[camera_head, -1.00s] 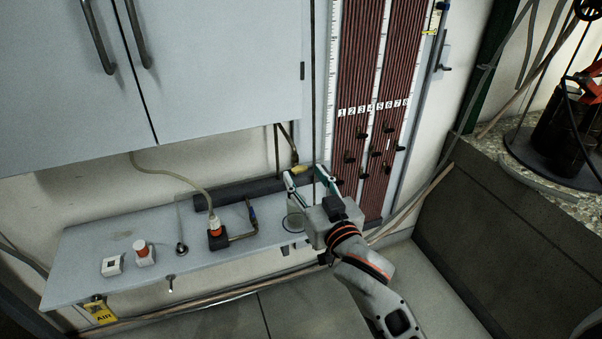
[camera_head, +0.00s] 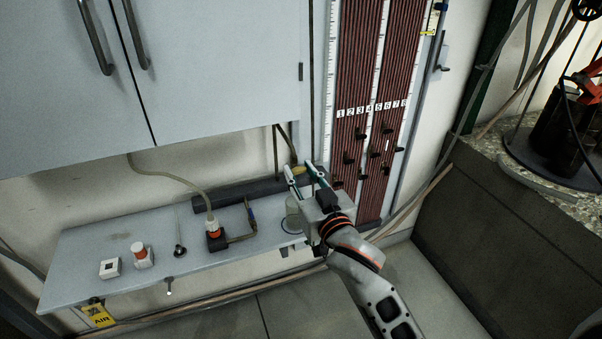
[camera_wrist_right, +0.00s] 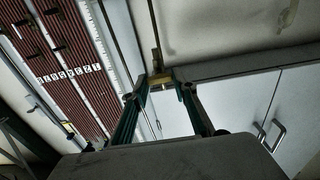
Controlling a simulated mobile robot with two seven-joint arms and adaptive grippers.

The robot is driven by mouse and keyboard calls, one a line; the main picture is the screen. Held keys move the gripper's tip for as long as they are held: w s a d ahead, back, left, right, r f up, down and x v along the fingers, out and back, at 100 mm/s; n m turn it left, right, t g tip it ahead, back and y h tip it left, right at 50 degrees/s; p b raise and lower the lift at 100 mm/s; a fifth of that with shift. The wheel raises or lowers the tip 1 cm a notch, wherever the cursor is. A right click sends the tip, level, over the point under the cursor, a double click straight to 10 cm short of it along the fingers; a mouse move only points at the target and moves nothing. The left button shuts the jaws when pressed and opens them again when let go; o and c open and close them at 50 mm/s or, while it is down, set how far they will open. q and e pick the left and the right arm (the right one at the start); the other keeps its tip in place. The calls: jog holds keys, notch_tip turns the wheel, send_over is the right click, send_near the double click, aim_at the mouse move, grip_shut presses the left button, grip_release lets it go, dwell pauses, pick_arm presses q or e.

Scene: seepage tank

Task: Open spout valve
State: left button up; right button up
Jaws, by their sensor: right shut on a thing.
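The spout valve (camera_head: 299,169) is a small yellow-brass piece at the lower end of a thin pipe, above the back of the shelf. In the right wrist view the brass valve (camera_wrist_right: 160,77) lies between the fingertips. My right gripper (camera_head: 298,172) reaches up to it from the front, with its two green-and-grey fingers on either side. In the wrist view the right gripper (camera_wrist_right: 162,88) is shut on the valve. The fingers hide part of the valve, so its exact turn is hard to tell. My left gripper is in neither view.
A clear glass beaker (camera_head: 291,218) stands on the grey shelf (camera_head: 75,255) below the gripper. A red-and-black fitting with a hose (camera_head: 215,233) stands left of it. A brown tube panel (camera_head: 350,205) is close on the right. A grey cabinet (camera_head: 220,70) hangs above.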

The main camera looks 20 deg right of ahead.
jog(key=shift+r+n+p, duration=0.25)
jog(key=shift+n+p, duration=0.35)
jog(key=shift+p, duration=0.1)
jog(key=shift+r+n+p, duration=0.1)
jog(key=shift+n+p, duration=0.6)
jog(key=shift+p, duration=0.05)
jog(key=shift+a+n+p, duration=0.1)
jog(key=shift+n+p, duration=0.35)
jog(key=shift+n, duration=0.05)
jog(key=n+p, duration=0.2)
jog(key=shift+n, duration=0.3)
jog(key=n+p, duration=0.2)
jog(key=n, duration=0.1)
jog(key=shift+f+n, duration=0.25)
jog(key=shift+n, duration=0.05)
jog(key=n+p, duration=0.1)
jog(key=n, duration=0.1)
jog(key=shift+a+f+n, duration=0.1)
jog(key=shift+n, duration=0.3)
jog(key=shift+n+p, duration=0.5)
jog(key=shift+n, duration=0.4)
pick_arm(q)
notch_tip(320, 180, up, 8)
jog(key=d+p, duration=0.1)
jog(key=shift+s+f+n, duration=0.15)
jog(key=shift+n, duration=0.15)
pick_arm(e)
jog(key=n, duration=0.4)
jog(key=shift+f+n, duration=0.25)
jog(key=shift+n, duration=0.05)
